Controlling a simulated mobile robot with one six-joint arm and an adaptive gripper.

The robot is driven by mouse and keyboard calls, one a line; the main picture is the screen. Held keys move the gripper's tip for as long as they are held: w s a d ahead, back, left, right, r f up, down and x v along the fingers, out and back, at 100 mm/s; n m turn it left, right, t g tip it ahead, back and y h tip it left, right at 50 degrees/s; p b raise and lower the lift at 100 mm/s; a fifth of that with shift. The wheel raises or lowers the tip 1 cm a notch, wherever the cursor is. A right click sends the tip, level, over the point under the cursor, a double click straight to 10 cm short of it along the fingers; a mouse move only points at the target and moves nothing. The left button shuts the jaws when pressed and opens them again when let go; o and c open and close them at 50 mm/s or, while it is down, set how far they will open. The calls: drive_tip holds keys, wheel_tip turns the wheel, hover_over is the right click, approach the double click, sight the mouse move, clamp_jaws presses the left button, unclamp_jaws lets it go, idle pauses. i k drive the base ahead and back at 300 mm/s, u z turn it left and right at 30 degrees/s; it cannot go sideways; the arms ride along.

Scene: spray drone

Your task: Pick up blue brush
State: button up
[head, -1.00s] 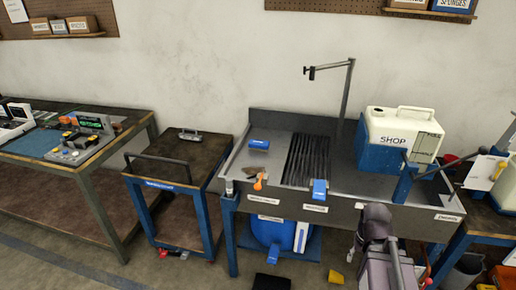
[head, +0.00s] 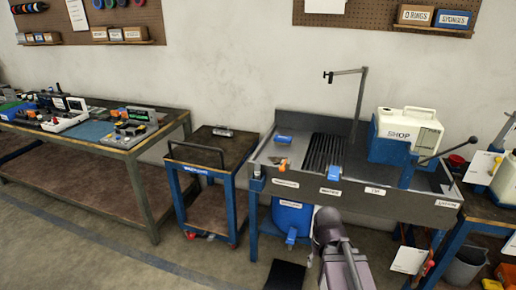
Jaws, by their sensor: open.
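Two small blue objects lie at the wash sink (head: 385,208). One blue block (head: 283,139) lies flat on the sink's left deck, near the back. Another blue piece (head: 334,172) sits at the front edge, by the dark ribbed drain. Both are too small here to tell for sure which is the brush. My own arm rises in front of the sink, below its front panel, apart from both blue pieces. My gripper's fingers do not show.
An orange-handled tool (head: 282,166) lies at the sink's left front. A white and blue SHOP container (head: 408,133) stands on the right deck, near a lever. A cart (head: 208,155) stands left of the sink. A dark mat (head: 285,275) lies on the floor.

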sight(283, 140)
drive_tip(key=u, duration=0.15)
drive_tip(key=k, duration=0.65)
drive_tip(key=u, duration=0.75)
drive_tip(key=i, duration=2.45)
drive_tip(key=z, duration=1.05)
drive_tip(key=i, duration=0.65)
drive_tip(key=z, duration=0.4)
